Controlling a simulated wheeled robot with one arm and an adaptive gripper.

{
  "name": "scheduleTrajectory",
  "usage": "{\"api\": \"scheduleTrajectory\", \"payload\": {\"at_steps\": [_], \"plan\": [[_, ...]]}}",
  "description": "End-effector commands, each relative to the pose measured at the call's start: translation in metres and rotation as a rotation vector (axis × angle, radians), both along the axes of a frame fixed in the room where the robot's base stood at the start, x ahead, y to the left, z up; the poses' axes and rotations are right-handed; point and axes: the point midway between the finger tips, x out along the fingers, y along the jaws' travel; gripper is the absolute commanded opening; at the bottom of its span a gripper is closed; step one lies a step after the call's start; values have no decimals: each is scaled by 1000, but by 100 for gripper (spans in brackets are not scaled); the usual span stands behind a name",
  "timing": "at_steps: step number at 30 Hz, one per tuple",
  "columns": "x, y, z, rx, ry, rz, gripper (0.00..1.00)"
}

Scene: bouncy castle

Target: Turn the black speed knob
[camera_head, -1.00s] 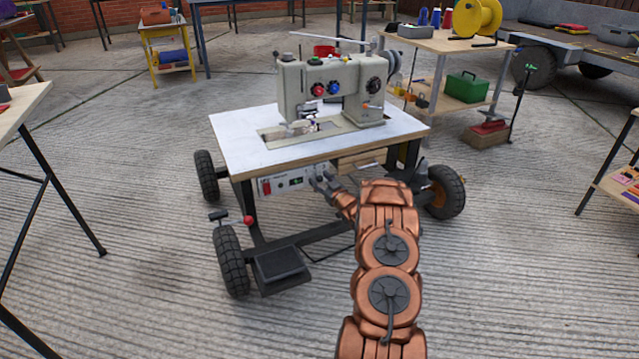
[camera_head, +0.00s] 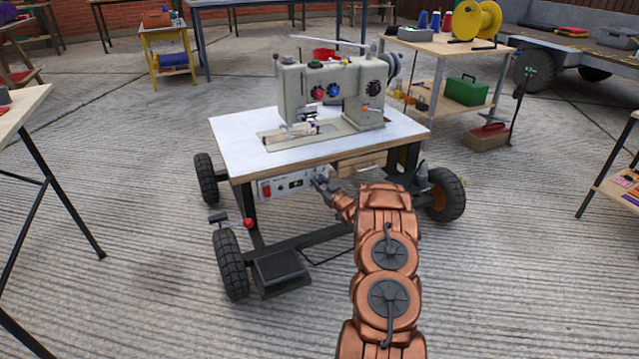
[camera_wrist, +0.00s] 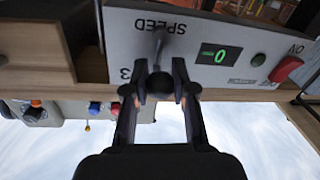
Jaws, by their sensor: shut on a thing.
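The black speed knob (camera_wrist: 160,84) is in the middle of the wrist view, on a pale control panel (camera_wrist: 205,28) that appears upside down and bears the word SPEED. My gripper (camera_wrist: 161,93) has one finger on each side of the knob and is shut on it. The fingers hide part of the knob and its scale; a "3" shows to the left. A green display (camera_wrist: 220,54) reads 0. In the head view, my gripper (camera_head: 321,182) is at the panel (camera_head: 289,184) under the sewing table and hides the knob.
The sewing machine (camera_head: 340,82) stands on the wheeled table (camera_head: 235,132) above the panel. A red ON switch (camera_wrist: 286,69) is at the panel's other end. Black wheels (camera_head: 231,263) and a pedal (camera_head: 281,268) are below. Open concrete floor surrounds the table.

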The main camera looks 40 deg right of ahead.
Motion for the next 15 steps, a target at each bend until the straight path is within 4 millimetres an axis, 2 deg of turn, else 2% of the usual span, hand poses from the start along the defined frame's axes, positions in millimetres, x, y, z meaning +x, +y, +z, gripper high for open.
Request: {"api": "scheduleTrajectory", "payload": {"at_steps": [8,15], "plan": [[0,1,1,-25,10,0,0],[2,4,2,-141,50,-1,0]]}}
